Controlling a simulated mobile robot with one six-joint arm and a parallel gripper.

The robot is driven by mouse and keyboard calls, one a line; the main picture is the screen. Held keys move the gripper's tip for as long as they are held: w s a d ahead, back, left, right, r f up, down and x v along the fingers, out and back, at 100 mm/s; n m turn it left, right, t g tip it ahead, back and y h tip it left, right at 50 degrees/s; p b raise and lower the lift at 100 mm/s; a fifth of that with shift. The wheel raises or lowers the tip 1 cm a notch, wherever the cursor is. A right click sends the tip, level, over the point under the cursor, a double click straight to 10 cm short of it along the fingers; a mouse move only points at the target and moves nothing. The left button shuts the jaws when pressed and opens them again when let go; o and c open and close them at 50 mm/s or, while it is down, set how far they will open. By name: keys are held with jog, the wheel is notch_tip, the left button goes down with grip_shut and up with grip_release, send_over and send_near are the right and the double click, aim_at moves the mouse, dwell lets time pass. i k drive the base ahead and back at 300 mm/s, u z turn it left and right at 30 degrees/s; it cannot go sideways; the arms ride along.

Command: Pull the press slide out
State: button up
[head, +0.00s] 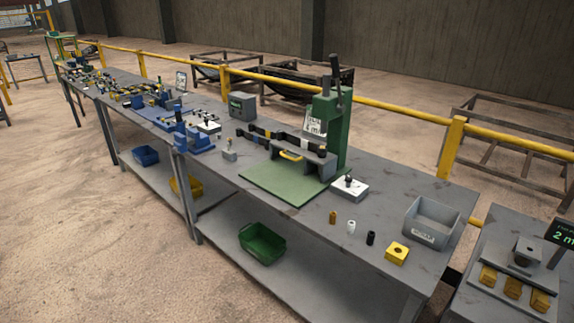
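A green press (345,130) stands upright on the long grey bench, on a flat green base plate (272,186). A grey block that looks like the press slide (316,166) sits low at the front of the press, above the plate. A yellow handle (291,155) is on its front face. I cannot tell how far the slide is in or out. A dark lever (335,72) rises at the top of the press. My gripper is not in view.
Right of the press are a white block with a black knob (349,187), several small cylinders, a yellow block (396,253) and a grey bin (433,217). A blue fixture (192,137) stands to the left. A green bin (262,243) is on the lower shelf. The floor in front is clear.

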aim_at(328, 164)
jog(key=u, duration=0.7)
jog(key=k, duration=0.1)
jog(key=z, duration=1.05)
jog(key=i, duration=0.75)
jog(key=z, duration=0.75)
jog(key=k, duration=0.2)
jog(key=u, duration=3.1)
